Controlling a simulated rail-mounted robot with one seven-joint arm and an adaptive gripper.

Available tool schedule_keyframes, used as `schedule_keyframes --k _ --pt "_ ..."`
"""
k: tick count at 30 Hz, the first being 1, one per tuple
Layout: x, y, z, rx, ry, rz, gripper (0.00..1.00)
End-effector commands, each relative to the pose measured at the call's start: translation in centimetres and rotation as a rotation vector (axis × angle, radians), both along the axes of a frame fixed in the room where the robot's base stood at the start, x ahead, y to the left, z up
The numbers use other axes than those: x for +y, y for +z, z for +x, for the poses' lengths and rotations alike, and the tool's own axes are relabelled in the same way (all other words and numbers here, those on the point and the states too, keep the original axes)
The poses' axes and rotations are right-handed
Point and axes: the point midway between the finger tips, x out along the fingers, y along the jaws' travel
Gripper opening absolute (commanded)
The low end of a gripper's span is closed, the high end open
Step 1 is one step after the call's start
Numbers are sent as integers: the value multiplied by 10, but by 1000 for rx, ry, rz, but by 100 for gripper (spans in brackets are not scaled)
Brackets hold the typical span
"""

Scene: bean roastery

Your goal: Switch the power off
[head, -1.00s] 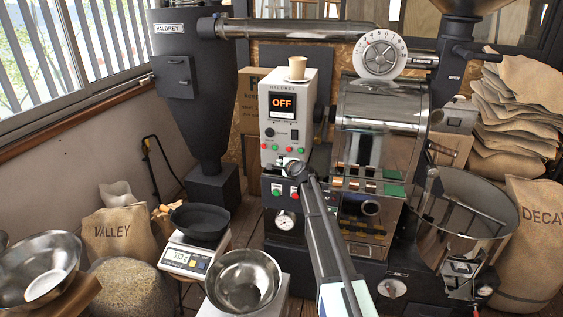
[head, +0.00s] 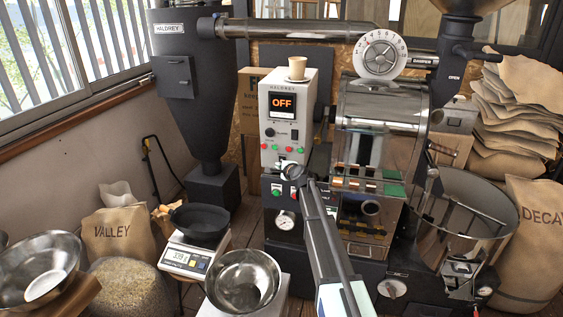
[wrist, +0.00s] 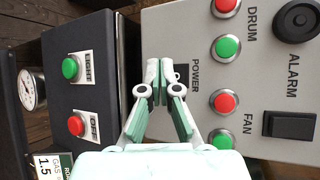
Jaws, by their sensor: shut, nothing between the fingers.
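The grey-white control cabinet (head: 289,85) carries a screen (head: 282,104) that reads OFF in orange. In the wrist view, the POWER label (wrist: 195,76) is on the light panel, just right of my fingers. A dark part, apparently the power switch (wrist: 182,73), shows beside the label. My fingers partly cover it, so its position cannot be read. My gripper (wrist: 160,75) is shut and empty, in front of the lower panel edge. Whether it touches the switch cannot be told. In the head view, my gripper (head: 288,166) is at the cabinet's lower front.
Drum and fan buttons (wrist: 226,47) and a black rocker (wrist: 290,125) sit on the panel right of my gripper. The dark lower box has a green LIGHT button (wrist: 70,68) and a red OFF button (wrist: 76,125). The glossy roaster drum (head: 375,125) stands close on the right.

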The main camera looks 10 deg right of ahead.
Motion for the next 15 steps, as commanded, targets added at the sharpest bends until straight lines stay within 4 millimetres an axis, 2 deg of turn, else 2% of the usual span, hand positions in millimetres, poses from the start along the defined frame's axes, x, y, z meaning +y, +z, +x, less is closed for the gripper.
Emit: schedule_keyframes --k 15 --pt "18 -5 -41 1 1 -1 0"
